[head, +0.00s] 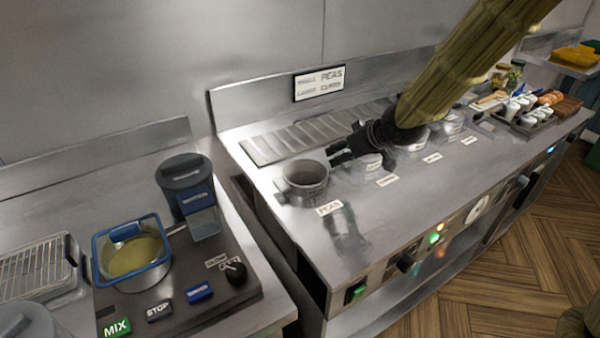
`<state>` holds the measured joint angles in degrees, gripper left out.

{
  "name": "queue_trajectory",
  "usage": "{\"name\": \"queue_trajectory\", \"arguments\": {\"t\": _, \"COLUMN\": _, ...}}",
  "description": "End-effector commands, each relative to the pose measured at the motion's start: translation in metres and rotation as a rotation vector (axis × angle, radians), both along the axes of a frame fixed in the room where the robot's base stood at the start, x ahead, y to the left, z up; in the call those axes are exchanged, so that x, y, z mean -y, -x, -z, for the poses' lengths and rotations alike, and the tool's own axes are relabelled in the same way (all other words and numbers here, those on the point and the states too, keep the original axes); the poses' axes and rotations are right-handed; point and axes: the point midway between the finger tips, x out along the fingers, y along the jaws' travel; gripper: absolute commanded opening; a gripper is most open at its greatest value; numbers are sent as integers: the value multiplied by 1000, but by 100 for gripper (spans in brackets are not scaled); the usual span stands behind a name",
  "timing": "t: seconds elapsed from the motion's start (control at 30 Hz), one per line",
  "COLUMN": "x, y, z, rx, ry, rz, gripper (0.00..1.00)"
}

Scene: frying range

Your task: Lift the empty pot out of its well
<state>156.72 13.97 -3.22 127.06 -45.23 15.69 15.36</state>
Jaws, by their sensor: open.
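A round grey metal pot (303,176) sits in the leftmost well of the steel range, behind a label reading PEAS (329,208). Its rim stands above the counter. Its inside looks grey, with no food that I can make out. My gripper (336,154) is open, with its dark fingers pointing left, just right of the pot's rim. I cannot tell whether a finger touches the rim. The gripper and arm partly cover the wells farther right.
More labelled wells with round metal vessels (449,124) run to the right. A sign (319,83) hangs behind a slatted strip (300,137). A mixer unit with a yellow-filled pot (136,256) stands left. A tray of small jars (527,112) sits far right.

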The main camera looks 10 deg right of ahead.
Motion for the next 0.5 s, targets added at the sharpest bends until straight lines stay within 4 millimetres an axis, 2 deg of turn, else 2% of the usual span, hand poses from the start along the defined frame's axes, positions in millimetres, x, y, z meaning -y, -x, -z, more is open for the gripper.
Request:
{"name": "queue_trajectory", "arguments": {"t": 0.17, "x": -2, "y": -1, "z": 6, "rx": 4, "ry": 2, "rz": 2, "gripper": 48}}
{"name": "queue_trajectory", "arguments": {"t": 0.5, "x": -11, "y": -37, "z": 40, "rx": -6, "ry": 0, "rz": 2, "gripper": 48}}
